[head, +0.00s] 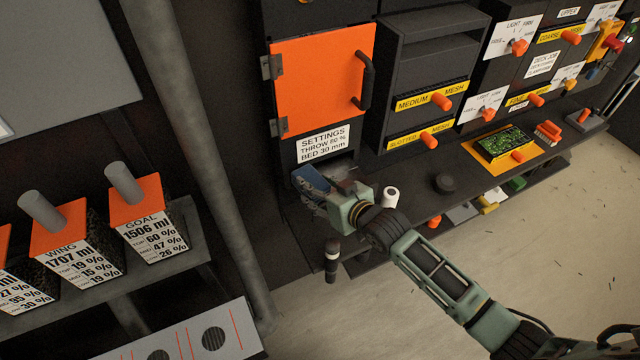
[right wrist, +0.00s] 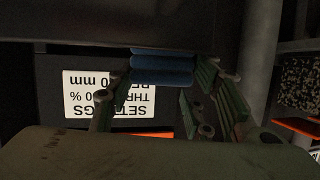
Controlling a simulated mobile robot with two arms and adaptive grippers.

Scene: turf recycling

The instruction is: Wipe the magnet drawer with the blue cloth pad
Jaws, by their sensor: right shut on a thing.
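The blue cloth pad (head: 311,181) is at the front of the dark machine, below the settings label. My right gripper (head: 322,192) is shut on it; in the right wrist view the pad (right wrist: 164,68) lies across between the fingertips (right wrist: 164,82). The magnet drawer appears to be the dark, grey-edged recess (head: 343,168) under the label, partly hidden behind my gripper. I cannot tell whether the pad touches it. My left gripper is not in view.
An orange door (head: 322,75) with a black handle is above the settings label (head: 323,144). A grey pipe (head: 205,130) runs down at left, beside labelled bins (head: 148,225).

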